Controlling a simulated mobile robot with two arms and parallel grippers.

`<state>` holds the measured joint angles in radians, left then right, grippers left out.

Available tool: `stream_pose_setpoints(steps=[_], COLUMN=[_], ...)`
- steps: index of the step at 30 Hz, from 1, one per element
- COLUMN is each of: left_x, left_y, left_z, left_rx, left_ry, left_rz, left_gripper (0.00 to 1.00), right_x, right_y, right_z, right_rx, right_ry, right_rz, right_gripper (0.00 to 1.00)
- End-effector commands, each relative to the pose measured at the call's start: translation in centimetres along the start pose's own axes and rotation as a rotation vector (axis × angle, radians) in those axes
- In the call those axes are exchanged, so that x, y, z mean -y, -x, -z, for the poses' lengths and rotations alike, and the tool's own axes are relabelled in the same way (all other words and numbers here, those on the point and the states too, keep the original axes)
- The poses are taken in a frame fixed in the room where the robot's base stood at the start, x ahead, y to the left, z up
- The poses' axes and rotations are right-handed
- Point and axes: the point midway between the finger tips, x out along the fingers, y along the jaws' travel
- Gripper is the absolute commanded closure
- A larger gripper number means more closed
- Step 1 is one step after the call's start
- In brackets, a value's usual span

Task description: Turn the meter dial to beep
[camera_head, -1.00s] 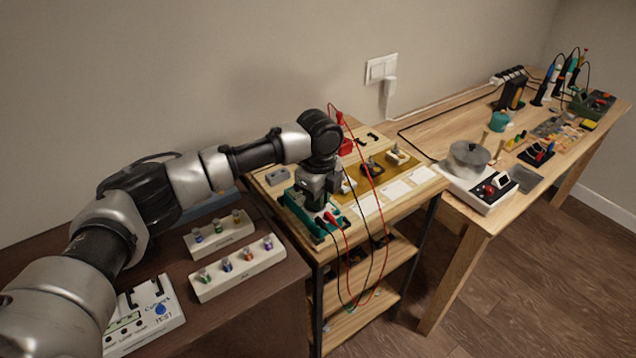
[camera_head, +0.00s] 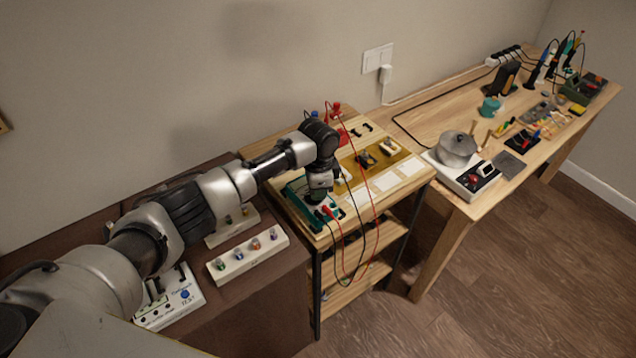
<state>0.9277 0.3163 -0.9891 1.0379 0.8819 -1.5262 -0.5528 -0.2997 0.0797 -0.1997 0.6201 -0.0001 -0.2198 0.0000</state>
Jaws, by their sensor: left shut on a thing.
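The green meter (camera_head: 297,188) lies on the small wooden shelf table in the middle. Red and black test leads run from its lower end, loop down past the shelf and go up to the back. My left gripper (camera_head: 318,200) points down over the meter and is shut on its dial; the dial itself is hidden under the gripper. The meter's screen cannot be read from here. My right gripper is not in view.
A brown table (camera_head: 262,297) at left holds two white racks with small knobs and a white test box (camera_head: 172,305). A yellow board (camera_head: 375,175) lies right of the meter. A long wooden bench (camera_head: 455,122) with a pot (camera_head: 457,148) and tools stands at right.

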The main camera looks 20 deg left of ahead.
Motion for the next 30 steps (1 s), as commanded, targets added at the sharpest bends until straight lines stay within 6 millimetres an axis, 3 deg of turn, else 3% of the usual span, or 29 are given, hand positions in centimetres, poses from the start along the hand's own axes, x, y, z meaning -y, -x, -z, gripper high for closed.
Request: stream_pose_setpoints(steps=[6,23,24,28,30], left_x=[0.08,0.13,0.13,0.13,0.13], left_y=[0.15,0.05,0.05,0.05,0.04], left_z=[0.04,0.02,0.02,0.02,0.01], left_rx=[-0.001,-0.001,-0.001,-0.001,0.0], left_ry=[0.071,0.096,0.096,0.096,0.096], left_rz=[0.0,0.001,0.001,0.001,0.001], left_gripper=[1.0,1.0,0.81,0.61,0.61], right_x=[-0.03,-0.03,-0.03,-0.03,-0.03], right_y=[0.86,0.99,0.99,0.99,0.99], right_z=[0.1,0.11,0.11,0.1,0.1], right_rx=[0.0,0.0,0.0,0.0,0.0], right_ry=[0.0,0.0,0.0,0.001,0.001], right_rz=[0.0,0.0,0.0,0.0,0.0], right_gripper=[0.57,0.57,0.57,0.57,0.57])
